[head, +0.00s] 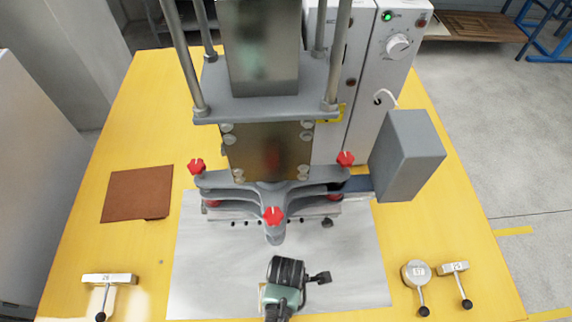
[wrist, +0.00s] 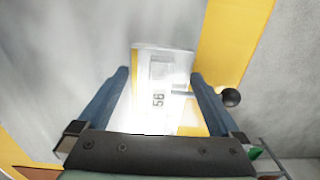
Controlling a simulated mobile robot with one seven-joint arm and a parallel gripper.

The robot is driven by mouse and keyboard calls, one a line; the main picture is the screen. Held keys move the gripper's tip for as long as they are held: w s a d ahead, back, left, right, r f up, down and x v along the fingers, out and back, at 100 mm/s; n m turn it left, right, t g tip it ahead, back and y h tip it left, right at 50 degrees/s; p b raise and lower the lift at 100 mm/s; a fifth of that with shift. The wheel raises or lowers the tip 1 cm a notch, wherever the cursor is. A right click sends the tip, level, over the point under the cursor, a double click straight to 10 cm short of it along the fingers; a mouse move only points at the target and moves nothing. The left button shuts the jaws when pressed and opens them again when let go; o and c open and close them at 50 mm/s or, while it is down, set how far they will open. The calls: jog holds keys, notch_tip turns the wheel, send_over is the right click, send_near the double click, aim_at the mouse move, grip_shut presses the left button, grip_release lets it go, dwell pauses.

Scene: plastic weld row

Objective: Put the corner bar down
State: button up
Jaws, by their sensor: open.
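In the wrist view a pale metal bar (wrist: 160,65) with a label that seems to read 56 lies between the fingers of my gripper (wrist: 159,74). I take it for the corner bar. A black ball knob (wrist: 231,97) shows to its right, just outside the right finger. The fingers are open; whether either touches the bar is not clear. In the head view my gripper (head: 285,287) is low at the front of the grey metal plate (head: 205,265), and it mostly hides what is beneath it.
The press with red knobs (head: 273,215) stands behind my gripper. A numbered handled bar (head: 110,279) lies left on the yellow table (head: 70,250); a round piece (head: 416,272) and another bar (head: 453,268) lie right. A brown mat (head: 137,194) is bare.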

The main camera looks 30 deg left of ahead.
notch_tip(320, 180, up, 12)
jog(key=p, duration=0.1)
jog(key=shift+f, duration=0.1)
dwell(0.6)
